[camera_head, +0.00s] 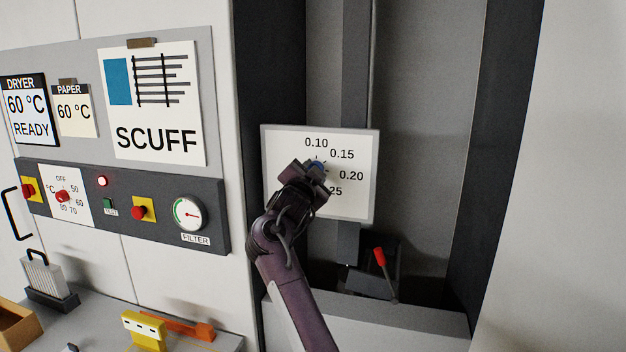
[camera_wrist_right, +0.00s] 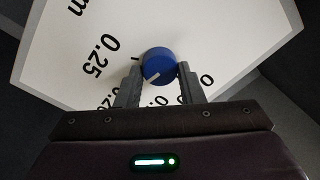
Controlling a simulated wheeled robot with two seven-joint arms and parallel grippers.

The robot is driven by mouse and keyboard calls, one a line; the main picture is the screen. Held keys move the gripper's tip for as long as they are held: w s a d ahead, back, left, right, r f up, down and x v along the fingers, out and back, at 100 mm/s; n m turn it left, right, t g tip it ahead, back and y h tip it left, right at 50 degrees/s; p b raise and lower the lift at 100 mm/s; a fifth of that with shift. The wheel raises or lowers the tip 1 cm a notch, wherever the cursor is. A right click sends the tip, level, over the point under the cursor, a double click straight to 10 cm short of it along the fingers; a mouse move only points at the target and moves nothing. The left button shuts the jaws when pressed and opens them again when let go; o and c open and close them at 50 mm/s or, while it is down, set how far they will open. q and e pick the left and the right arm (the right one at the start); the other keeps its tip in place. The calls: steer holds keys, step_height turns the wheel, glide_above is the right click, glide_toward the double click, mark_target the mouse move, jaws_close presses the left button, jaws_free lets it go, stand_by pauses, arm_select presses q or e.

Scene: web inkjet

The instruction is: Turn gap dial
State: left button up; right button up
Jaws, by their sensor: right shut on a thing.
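The gap dial is a blue round knob (camera_wrist_right: 158,65) with a pale pointer line, mounted on a white scale plate (camera_head: 277,190) marked 0.10, 0.15, 0.20 and 0.25. My right gripper (camera_wrist_right: 157,75) is shut on the blue knob, one finger on each side of it, in the right wrist view. In the head view the right gripper (camera_head: 316,170) covers most of the knob and part of the scale's lower marks. The pointer line sits toward the gripper side of the knob; its exact reading I cannot tell. My left gripper is not in view.
A red-handled lever (camera_head: 380,257) stands below and right of the plate. A control panel (camera_head: 122,240) with red knobs and a gauge is at left, under a SCUFF sheet (camera_head: 155,137). A yellow block (camera_head: 145,330) and an orange tool (camera_head: 190,327) lie on the shelf below.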

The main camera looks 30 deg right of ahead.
steer(key=shift+f, duration=0.1)
stand_by(0.3)
steer(key=o, duration=1)
steer(key=b+v, duration=0.3)
steer(key=v, duration=0.5)
steer(key=shift+w, duration=0.1)
